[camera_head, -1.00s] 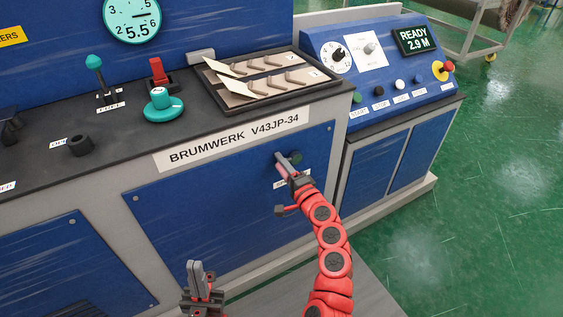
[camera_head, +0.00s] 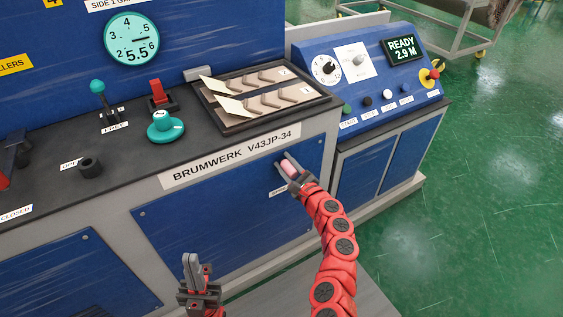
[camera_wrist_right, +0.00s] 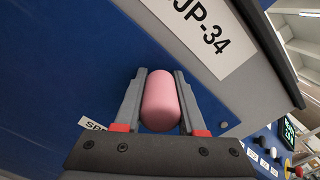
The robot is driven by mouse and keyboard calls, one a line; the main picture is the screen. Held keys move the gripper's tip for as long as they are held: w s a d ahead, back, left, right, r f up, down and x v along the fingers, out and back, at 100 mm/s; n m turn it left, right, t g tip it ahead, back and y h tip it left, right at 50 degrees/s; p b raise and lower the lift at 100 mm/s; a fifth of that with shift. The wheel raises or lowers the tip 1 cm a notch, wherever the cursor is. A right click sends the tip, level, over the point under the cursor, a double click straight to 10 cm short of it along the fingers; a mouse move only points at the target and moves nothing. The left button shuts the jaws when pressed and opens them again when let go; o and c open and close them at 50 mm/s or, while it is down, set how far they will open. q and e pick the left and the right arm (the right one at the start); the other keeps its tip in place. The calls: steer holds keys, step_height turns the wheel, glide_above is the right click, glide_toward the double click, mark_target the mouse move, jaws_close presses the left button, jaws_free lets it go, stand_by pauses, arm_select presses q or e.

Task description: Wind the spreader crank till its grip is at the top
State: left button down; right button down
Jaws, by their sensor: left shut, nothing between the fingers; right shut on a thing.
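The spreader crank is on the blue front panel under the BRUMWERK V43JP-34 plate. Its pink grip (camera_head: 289,167) is between the fingers of my right gripper (camera_head: 287,163). In the right wrist view the pink grip (camera_wrist_right: 161,100) fills the gap between the two grey fingers of that gripper (camera_wrist_right: 160,80), which is shut on it. The crank's hub and arm are hidden behind the grip and gripper, so I cannot tell the crank's angle. My left gripper (camera_head: 190,265) is shut and empty, low in front of the machine, apart from the crank.
A partly hidden label (camera_wrist_right: 95,123) starting "SP" is beside the crank. A control console (camera_head: 365,75) reading READY 2.9 M stands right.

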steer(key=shift+w+d+r+m+p, duration=0.1)
steer(key=shift+w+d+m+p, duration=0.2)
steer(key=shift+m, duration=0.5)
steer(key=shift+w+d+m+p, duration=0.1)
steer(key=shift+d+m+p, duration=0.3)
steer(key=shift+m, duration=0.4)
steer(key=shift+w+d+r+m+p, duration=0.15)
steer(key=shift+d+m+p, duration=0.2)
steer(key=shift+m, duration=0.45)
steer(key=shift+f, duration=0.15)
steer(key=c, duration=0.5)
jaws_free()
steer(key=shift+d, duration=0.1)
steer(key=p+v, duration=0.1)
steer(key=v, duration=1.6)
